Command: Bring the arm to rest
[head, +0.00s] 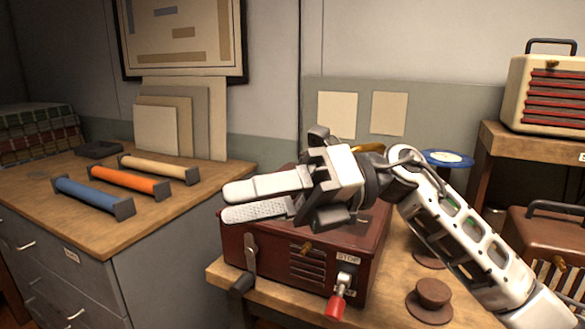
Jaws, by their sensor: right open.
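My right gripper (258,196) is in the middle of the head view, with its arm coming in from the lower right. Its two white fingers point left and are apart, with nothing between them. The gripper is in front of and over a dark red box (300,262) with a crank at its left side, a vent and a red-handled lever (338,296) on its front. The gripper hides much of the box's top. I cannot tell whether it touches the box. My left gripper is not in view.
The box stands on a wooden table (395,295) with a brown knobbed piece (432,296) to its right. A left counter (185,222) bears blue (88,196), orange (128,181) and cream (155,168) rolls. A cream radio (545,92) stands on a shelf at right.

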